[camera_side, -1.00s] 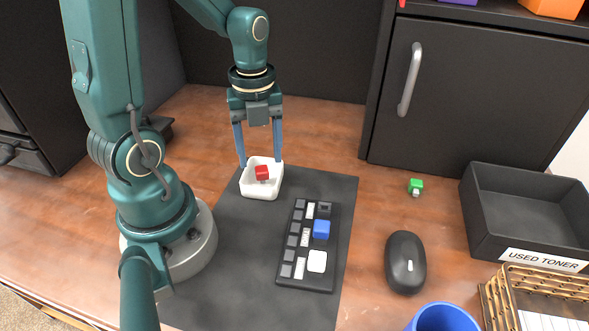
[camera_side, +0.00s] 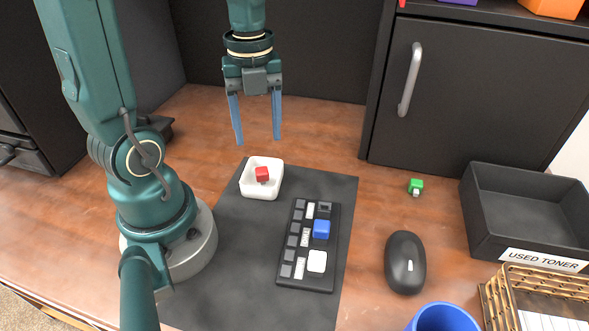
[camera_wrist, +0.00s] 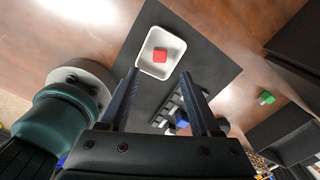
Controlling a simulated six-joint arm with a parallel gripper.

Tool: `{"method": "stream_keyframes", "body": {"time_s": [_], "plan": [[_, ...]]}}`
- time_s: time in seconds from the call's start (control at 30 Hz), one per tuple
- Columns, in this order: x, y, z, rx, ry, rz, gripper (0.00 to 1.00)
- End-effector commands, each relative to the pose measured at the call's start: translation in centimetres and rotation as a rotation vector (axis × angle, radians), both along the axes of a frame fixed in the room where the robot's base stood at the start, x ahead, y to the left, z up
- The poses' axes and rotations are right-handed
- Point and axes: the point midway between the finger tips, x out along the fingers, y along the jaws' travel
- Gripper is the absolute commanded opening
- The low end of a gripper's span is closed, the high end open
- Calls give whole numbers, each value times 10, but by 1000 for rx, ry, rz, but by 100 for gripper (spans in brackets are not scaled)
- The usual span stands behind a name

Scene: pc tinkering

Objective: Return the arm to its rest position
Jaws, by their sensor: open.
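My gripper (camera_side: 257,141) is open and empty, in the air above and behind the white tray (camera_side: 262,191) in the side view. Its two blue fingers are apart and touch nothing. A red keycap (camera_side: 262,174) lies in the white tray. In the wrist view the tray (camera_wrist: 146,66) and the red keycap (camera_wrist: 160,54) show beyond the fingers (camera_wrist: 166,92). My arm is raised, with the gripper pointing down.
A black keypad (camera_side: 318,275) with a blue and a white keycap lies on the dark mat (camera_side: 240,270). A green keycap (camera_side: 416,186), a black mouse (camera_side: 405,262), a toner bin (camera_side: 520,213) and a blue cup (camera_side: 443,318) stand right. A dark cabinet (camera_side: 470,100) rises behind.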

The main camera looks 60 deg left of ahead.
Motion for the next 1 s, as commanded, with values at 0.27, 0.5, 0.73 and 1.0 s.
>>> {"method": "stream_keyframes", "body": {"time_s": [0.27, 0.5, 0.73, 1.0], "plan": [[3, -29, 25, 49, -133, -71, 64], [-9, -61, 45, 0, -306, 319, 64], [-21, -80, 53, -144, -403, 794, 64], [-31, -90, 52, -348, -404, 1388, 64]]}}
